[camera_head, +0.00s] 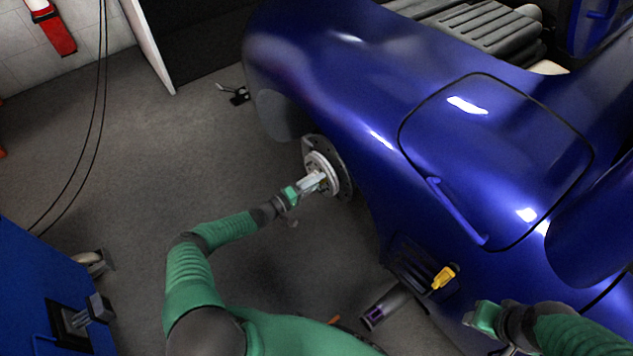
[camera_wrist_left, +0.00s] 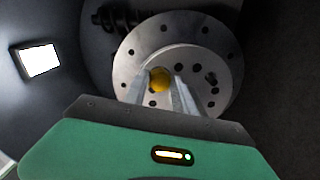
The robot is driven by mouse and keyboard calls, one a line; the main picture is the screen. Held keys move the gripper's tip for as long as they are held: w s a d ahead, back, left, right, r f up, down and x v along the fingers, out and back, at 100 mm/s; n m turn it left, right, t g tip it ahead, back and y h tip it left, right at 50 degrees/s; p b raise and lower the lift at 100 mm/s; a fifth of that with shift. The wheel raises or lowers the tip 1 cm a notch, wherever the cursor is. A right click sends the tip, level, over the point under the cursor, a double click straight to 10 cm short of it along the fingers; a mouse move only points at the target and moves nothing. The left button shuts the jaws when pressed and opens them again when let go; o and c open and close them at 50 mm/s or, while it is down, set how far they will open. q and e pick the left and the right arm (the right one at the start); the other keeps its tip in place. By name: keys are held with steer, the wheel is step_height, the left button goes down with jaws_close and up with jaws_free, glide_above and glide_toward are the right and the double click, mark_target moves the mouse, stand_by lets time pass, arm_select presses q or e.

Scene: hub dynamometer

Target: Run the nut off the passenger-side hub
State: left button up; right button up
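The passenger-side hub (camera_head: 322,168) is a bare metal disc with a ring of holes, on the side of the blue car. It also fills the middle of the left wrist view (camera_wrist_left: 212,58). A yellow nut (camera_wrist_left: 159,80) sits at its centre. My left gripper (camera_head: 318,180) reaches straight at the hub, and its fingers (camera_wrist_left: 167,85) lie on either side of the nut. I cannot tell whether they press on it. The nut is hidden in the head view. My right gripper (camera_head: 474,319) is at the lower right beside the car body, away from the hub; its finger gap is unclear.
The blue car body (camera_head: 330,60) borders the hub on the right. A yellow-handled tool (camera_head: 444,277) is at the lower middle right, near a grey cylinder (camera_head: 386,306). A blue cabinet (camera_head: 30,290) stands at lower left. Floor left of the hub is mostly clear.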

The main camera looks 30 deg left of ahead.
arm_select(q)
jaws_close()
steer(key=n+b, duration=0.5)
steer(key=n, duration=1.9)
steer(key=shift+s, duration=0.15)
steer(key=shift+o, duration=1.4)
jaws_free()
